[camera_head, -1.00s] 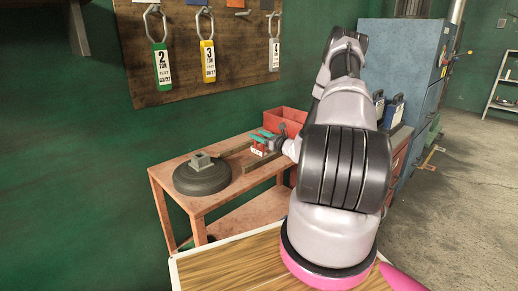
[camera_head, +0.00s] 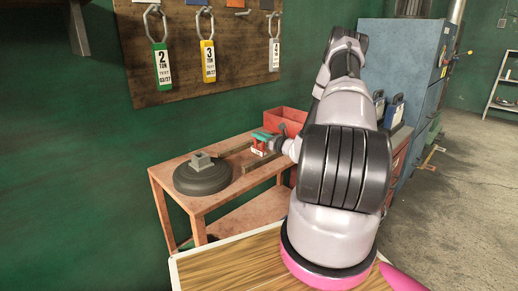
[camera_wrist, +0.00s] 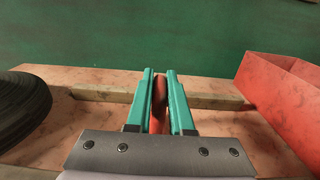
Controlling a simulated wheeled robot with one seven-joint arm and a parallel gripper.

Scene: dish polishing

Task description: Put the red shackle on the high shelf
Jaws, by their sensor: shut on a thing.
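My gripper (camera_head: 262,136) has teal fingers and hangs over the low reddish workbench (camera_head: 180,176). The wrist view shows the fingers (camera_wrist: 160,78) shut on the red shackle (camera_wrist: 159,92). Only a narrow strip of the shackle shows between them. In the head view a small red and white part (camera_head: 259,148) shows just under the fingers. I cannot tell whether the shackle touches the bench. A dark shelf-like piece with a bracket (camera_head: 78,30) is on the green wall at the upper left, cut off by the frame.
A black round base (camera_head: 202,180) stands left of my gripper, and a red box (camera_head: 284,120) stands behind it to the right. Wooden strips (camera_head: 258,166) lie on the bench. A board (camera_head: 120,62) with hanging tagged shackles is above. A rack (camera_head: 504,84) stands far right.

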